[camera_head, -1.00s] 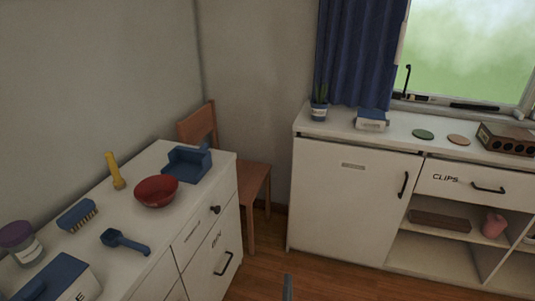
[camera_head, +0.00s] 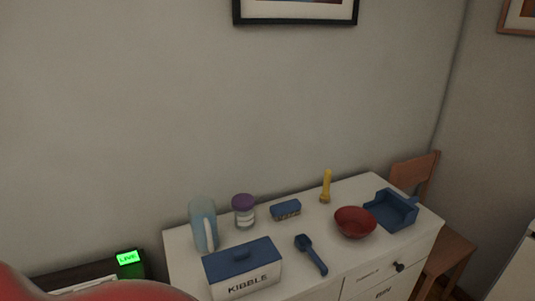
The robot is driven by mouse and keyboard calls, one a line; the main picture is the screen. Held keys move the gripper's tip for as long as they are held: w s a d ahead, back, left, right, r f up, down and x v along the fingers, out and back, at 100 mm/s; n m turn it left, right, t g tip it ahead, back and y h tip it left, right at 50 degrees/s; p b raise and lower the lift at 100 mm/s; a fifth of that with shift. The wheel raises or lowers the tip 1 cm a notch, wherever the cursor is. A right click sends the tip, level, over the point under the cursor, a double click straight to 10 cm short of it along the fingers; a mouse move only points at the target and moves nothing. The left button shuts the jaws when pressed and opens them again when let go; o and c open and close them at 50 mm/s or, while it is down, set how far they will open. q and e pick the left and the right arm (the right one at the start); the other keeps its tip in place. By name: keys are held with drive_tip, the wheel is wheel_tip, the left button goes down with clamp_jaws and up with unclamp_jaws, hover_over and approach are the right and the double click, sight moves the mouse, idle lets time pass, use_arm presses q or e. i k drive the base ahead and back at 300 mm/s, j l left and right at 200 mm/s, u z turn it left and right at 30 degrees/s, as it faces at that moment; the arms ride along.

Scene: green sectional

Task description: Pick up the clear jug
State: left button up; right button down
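A tall, pale blue, see-through jug (camera_head: 203,224) with a whitish handle stands upright at the left back of the white dresser top. It is likely the clear jug. The blue-lidded kibble box (camera_head: 243,268) stands just in front of it, and a jar with a purple lid (camera_head: 244,211) stands to its right. Neither of my grippers is in view.
The white dresser (camera_head: 325,257) also holds a blue brush (camera_head: 286,210), blue scoop (camera_head: 311,254), yellow flashlight-like item (camera_head: 326,187), red bowl (camera_head: 355,222) and blue tray (camera_head: 391,209). A wooden chair (camera_head: 432,208) stands right. A green-lit display (camera_head: 130,263) and red rounded surface (camera_head: 85,290) are lower left.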

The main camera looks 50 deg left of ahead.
sight(202, 210)
drive_tip(key=u, duration=1.9)
drive_tip(key=k+j, duration=0.05)
